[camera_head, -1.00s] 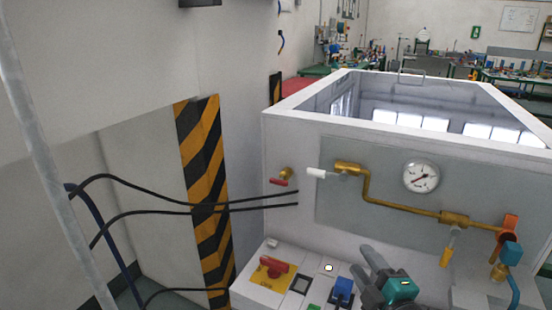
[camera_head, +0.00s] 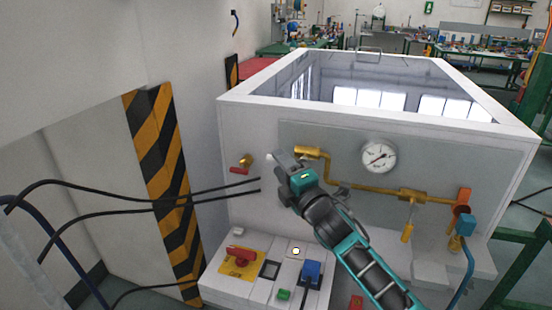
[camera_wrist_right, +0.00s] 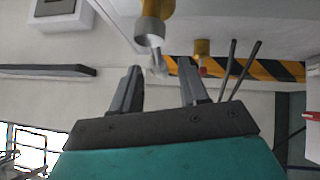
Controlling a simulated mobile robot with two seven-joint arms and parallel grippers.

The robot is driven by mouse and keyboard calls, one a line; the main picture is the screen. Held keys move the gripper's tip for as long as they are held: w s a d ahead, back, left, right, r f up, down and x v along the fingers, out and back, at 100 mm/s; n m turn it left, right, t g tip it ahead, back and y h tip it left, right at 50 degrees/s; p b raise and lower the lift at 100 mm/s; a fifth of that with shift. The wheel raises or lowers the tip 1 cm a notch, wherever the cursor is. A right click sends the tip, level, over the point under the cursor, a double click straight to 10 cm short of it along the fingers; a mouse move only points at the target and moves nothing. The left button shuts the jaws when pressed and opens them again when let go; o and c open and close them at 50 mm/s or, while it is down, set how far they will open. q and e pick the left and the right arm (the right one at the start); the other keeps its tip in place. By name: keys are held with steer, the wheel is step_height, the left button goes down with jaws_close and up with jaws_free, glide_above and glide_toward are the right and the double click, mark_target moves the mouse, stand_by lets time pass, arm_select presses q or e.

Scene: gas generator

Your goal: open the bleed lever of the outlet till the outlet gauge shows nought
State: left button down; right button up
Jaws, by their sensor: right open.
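The round white outlet gauge (camera_head: 379,156) sits on the grey panel, its needle off to one side; its reading is too small to tell. A brass pipe (camera_head: 365,188) runs below it from a brass valve (camera_head: 307,152) at upper left. That valve's white-handled lever is mostly hidden behind my right gripper (camera_head: 279,164) in the head view. In the right wrist view a brass fitting with a grey collar (camera_wrist_right: 151,30) lies just beyond the open, empty fingers (camera_wrist_right: 160,80). My left gripper is out of view.
A red-handled brass tap (camera_head: 243,163) sticks out left of the gripper, and shows in the wrist view (camera_wrist_right: 203,58). Black cables (camera_head: 110,206) run to the cabinet past a striped post (camera_head: 160,190). A control box (camera_head: 236,275) with a red switch stands below.

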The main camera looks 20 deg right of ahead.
steer(key=shift+x, duration=1.55)
steer(key=shift+c, duration=0.3)
jaws_close()
